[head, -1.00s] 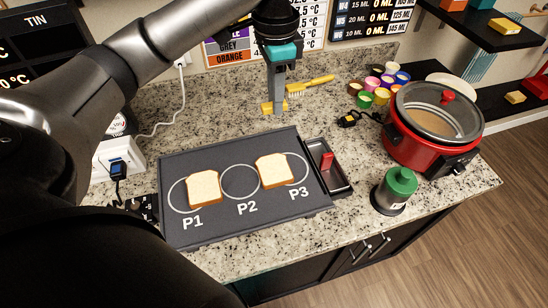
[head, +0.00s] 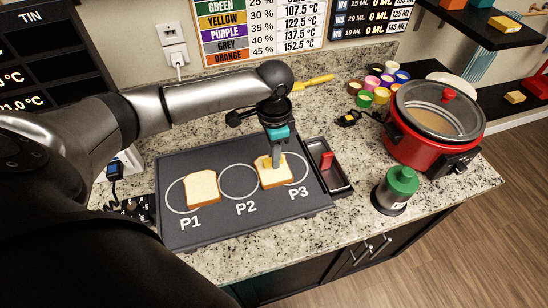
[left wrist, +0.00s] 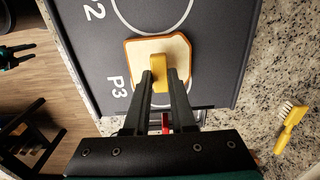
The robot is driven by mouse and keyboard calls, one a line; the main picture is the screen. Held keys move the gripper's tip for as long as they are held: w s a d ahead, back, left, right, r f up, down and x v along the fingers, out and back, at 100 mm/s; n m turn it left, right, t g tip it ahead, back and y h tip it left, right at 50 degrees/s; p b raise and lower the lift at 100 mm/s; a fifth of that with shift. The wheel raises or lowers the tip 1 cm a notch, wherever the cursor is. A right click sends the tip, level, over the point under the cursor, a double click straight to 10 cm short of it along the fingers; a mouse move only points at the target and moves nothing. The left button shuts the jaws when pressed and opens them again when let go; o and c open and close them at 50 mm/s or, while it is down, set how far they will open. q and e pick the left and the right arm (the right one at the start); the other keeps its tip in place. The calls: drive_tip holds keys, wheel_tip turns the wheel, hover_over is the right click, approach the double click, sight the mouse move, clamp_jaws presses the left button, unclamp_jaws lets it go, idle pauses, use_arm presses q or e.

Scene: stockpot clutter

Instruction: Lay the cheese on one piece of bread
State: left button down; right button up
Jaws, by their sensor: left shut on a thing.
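My left gripper (head: 276,160) is shut on the yellow cheese (head: 266,164), low over the right-hand slice of bread (head: 274,180) near P3. In the left wrist view the cheese (left wrist: 159,73) stands between the fingertips, over the middle of the bread (left wrist: 136,54). I cannot tell whether cheese and bread touch. Another slice of bread (head: 201,189) lies at P1 with nothing on it. What looks like my right gripper (left wrist: 14,55) shows small and dark at the left edge of the left wrist view, away from the board.
The dark board (head: 237,212) has a bare circle at P2. A black tray (head: 338,180) with a red item adjoins it on the right. A green-lidded jar (head: 400,182), a red cooker (head: 411,152), small coloured cups and a yellow brush (head: 318,81) stand clear of it.

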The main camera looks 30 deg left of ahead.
use_arm(q)
drive_tip(key=shift+f, duration=0.75)
drive_tip(key=c, duration=0.8)
unclamp_jaws()
drive_tip(key=shift+f, duration=0.1)
drive_tip(key=shift+o, duration=0.2)
wheel_tip(320, 180, up, 12)
drive_tip(key=shift+p, duration=0.45)
